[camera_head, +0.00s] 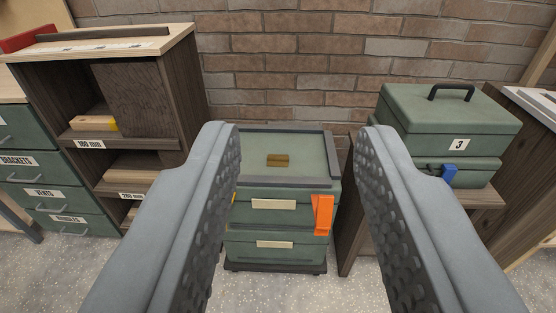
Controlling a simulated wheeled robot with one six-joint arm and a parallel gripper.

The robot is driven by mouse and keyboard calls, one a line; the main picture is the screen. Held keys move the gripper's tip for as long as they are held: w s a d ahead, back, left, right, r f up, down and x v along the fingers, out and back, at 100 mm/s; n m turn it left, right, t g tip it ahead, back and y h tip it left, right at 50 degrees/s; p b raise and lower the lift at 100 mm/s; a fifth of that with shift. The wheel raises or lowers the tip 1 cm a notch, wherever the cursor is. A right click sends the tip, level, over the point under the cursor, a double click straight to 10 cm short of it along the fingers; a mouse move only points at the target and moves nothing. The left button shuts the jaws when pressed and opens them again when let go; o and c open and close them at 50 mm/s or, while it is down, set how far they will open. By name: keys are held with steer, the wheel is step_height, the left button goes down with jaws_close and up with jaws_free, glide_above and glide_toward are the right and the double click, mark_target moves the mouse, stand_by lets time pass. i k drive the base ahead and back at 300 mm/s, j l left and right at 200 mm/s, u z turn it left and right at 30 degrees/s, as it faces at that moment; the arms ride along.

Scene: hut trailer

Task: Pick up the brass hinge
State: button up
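The brass hinge (277,160) is a small brown-gold piece lying flat on top of a green drawer cabinet (310,152). The cabinet top has a dark raised rim. My gripper (294,135) is open, with its two grey padded fingers wide apart in the foreground. The hinge shows in the gap between the fingers, farther off, and nothing is held. The fingers hide parts of the cabinet's left side and of the furniture on both sides.
An orange clip-like piece (323,214) is on the cabinet's front right. A shelf unit (181,75) stands at left, beside labelled green drawers (32,165). A green case marked 3 (430,118) sits on a wooden stand at right. A brick wall (300,70) closes the back; speckled floor (285,292) shows in front.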

mark_target(273, 160)
steer(key=i+j, duration=0.1)
steer(key=i, duration=0.9)
